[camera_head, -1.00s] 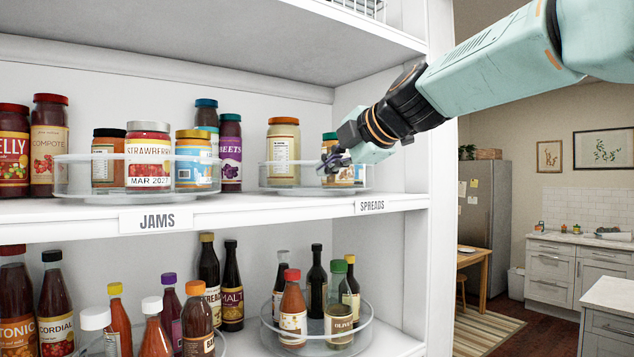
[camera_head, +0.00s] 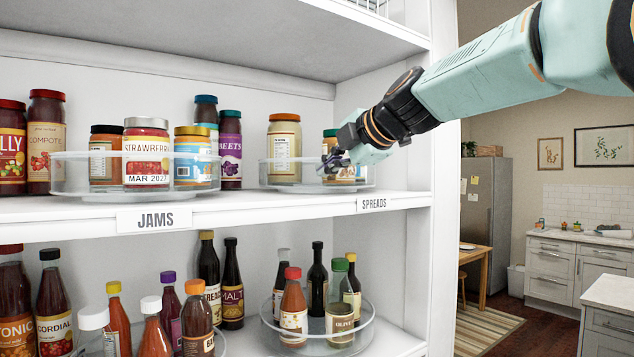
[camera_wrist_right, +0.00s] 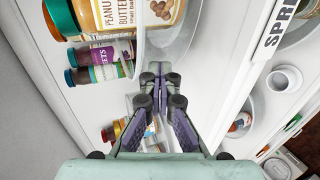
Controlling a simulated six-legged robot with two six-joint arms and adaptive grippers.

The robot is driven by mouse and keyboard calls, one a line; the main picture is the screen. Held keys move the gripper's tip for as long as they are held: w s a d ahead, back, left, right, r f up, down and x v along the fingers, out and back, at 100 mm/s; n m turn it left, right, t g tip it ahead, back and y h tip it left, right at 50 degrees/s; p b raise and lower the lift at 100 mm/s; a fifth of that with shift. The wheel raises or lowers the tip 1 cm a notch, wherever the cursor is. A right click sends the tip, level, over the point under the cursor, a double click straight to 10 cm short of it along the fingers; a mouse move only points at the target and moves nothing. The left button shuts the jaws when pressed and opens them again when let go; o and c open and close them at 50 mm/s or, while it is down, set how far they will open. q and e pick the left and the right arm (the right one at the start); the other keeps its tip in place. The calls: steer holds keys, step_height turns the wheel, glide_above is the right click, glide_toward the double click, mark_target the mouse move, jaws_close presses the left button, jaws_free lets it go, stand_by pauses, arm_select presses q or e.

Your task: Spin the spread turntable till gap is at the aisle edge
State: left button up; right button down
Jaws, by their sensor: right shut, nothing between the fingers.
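The spread turntable (camera_head: 310,186) is a clear low-rimmed tray on the right of the upper shelf, above the "SPREADS" label (camera_head: 374,203). A tan jar with an orange lid (camera_head: 284,150) stands on its left part. A green-lidded jar (camera_head: 330,137) stands on its right, partly hidden by my right gripper (camera_head: 331,163). Bare tray shows between the two jars. My right gripper is shut and empty, its tips at the tray's right side. In the wrist view its fingers (camera_wrist_right: 162,82) are together beside the clear rim (camera_wrist_right: 140,45); contact is unclear. My left gripper is out of view.
The jam turntable (camera_head: 120,187) with several jars stands to the left. Dark jars (camera_head: 230,150) stand at the back between the turntables. The shelf's side panel (camera_head: 395,140) is close on the right. Bottles fill the lower shelf (camera_head: 395,340).

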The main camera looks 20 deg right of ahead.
mark_target(339, 173)
steer(key=shift+s+d, duration=0.2)
steer(key=shift+d, duration=0.1)
steer(key=shift+d+f+b, duration=0.1)
steer(key=shift+d+b, duration=0.35)
steer(key=shift+d, duration=0.5)
steer(key=shift+s, duration=0.1)
steer(key=shift+s+a, duration=0.1)
steer(key=shift+a, duration=0.1)
steer(key=shift+d, duration=0.1)
steer(key=shift+w+d, duration=0.35)
steer(key=shift+d, duration=0.8)
steer(key=shift+s, duration=0.1)
steer(key=shift+a, duration=0.1)
